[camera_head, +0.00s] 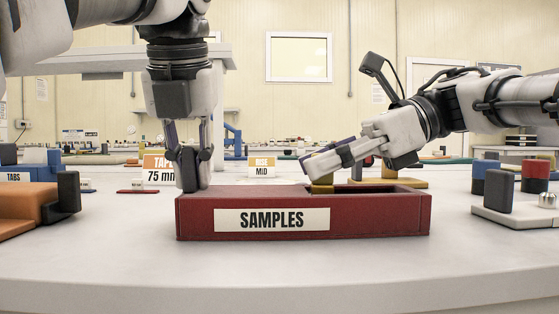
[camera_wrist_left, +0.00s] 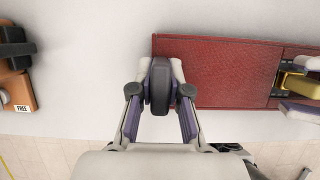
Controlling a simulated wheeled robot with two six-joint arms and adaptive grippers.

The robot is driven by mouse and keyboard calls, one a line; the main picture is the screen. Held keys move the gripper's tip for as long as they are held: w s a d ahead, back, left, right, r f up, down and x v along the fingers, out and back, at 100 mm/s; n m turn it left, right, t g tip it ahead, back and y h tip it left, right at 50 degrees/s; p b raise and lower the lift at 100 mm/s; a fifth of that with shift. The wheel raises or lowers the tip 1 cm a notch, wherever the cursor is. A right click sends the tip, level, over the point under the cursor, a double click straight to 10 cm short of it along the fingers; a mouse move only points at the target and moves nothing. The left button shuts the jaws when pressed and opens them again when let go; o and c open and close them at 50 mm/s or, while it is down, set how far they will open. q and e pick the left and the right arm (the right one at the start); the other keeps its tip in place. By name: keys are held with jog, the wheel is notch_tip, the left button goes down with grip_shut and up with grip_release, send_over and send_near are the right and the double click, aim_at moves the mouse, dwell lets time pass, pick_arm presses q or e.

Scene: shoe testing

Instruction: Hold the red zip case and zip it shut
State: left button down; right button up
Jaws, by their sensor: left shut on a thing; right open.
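The red zip case (camera_head: 370,222), labelled SAMPLES, lies flat near the table's front edge. My left gripper (camera_head: 190,168) points down at its left end and is shut on a dark grip block (camera_wrist_left: 160,86). In the left wrist view the case (camera_wrist_left: 225,75) stretches to the right of that block. A gold slider (camera_head: 322,187) sits on the case top near the middle. The top looks closed left of it and open, with a dark slot, right of it. My right gripper (camera_head: 318,166) is open at the slider (camera_wrist_left: 296,84); its fingers lie either side of it.
An orange block with a dark upright (camera_head: 68,192) stands left of the case. Small signs (camera_head: 262,168) and other fixtures stand behind. The table in front is clear.

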grip_shut()
jog(key=d, duration=0.9)
jog(key=shift+d, duration=0.15)
pick_arm(q)
jog(key=shift+a, duration=0.1)
pick_arm(e)
jog(key=shift+d, duration=0.35)
grip_release()
jog(key=v, duration=1.2)
